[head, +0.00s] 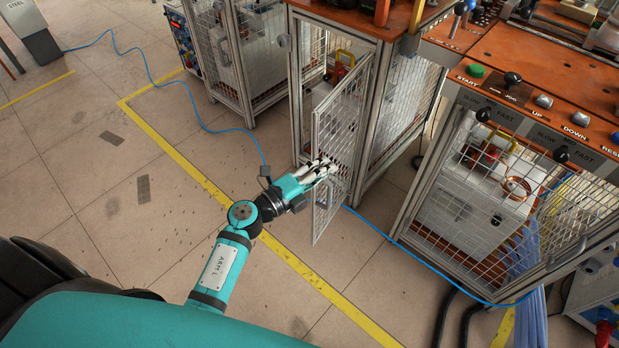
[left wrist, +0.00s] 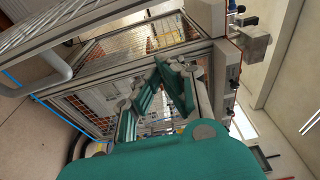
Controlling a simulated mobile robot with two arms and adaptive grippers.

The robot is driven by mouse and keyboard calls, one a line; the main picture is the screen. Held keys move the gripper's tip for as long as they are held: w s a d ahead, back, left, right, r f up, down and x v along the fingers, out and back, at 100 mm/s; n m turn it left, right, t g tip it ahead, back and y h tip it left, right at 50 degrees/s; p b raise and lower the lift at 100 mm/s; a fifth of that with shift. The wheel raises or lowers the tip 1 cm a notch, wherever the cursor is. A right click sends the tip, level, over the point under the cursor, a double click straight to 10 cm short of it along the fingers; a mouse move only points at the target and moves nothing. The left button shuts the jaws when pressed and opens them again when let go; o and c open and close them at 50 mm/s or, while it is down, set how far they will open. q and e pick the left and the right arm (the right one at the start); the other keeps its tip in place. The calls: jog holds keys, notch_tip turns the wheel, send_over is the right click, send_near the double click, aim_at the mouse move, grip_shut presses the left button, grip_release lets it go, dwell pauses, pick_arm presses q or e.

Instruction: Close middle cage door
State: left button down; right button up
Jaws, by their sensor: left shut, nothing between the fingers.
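The middle cage (head: 378,90) stands at the top centre with its mesh door (head: 345,120) swung outward. The door's free edge points toward me, and the opening behind it shows to the left of the door. My left gripper (head: 322,170) is shut and empty, beside the door's lower free-edge part. Whether it touches the mesh I cannot tell. In the left wrist view the green fingers (left wrist: 157,90) show in front of the cage frame, and a framed mesh panel with a pale handle (left wrist: 48,70), likely the door, is at upper left. My right gripper is not in view.
Another mesh cage (head: 240,55) stands to the left, and a control bench with a caged lower part (head: 475,190) stands to the right. A blue cable (head: 185,95) runs over the floor. Yellow floor tape (head: 200,180) crosses in front.

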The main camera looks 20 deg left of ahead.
aim_at(318, 157)
pick_arm(q)
jog(key=shift+w+a+b, duration=0.2)
jog(key=shift+w+a, duration=0.45)
jog(key=shift+w, duration=0.15)
jog(key=shift+w+a+b, duration=0.2)
jog(key=shift+w+a, duration=0.4)
jog(key=shift+w, duration=0.2)
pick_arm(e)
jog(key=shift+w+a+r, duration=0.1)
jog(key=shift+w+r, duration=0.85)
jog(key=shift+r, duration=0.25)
pick_arm(q)
jog(key=shift+a, duration=0.15)
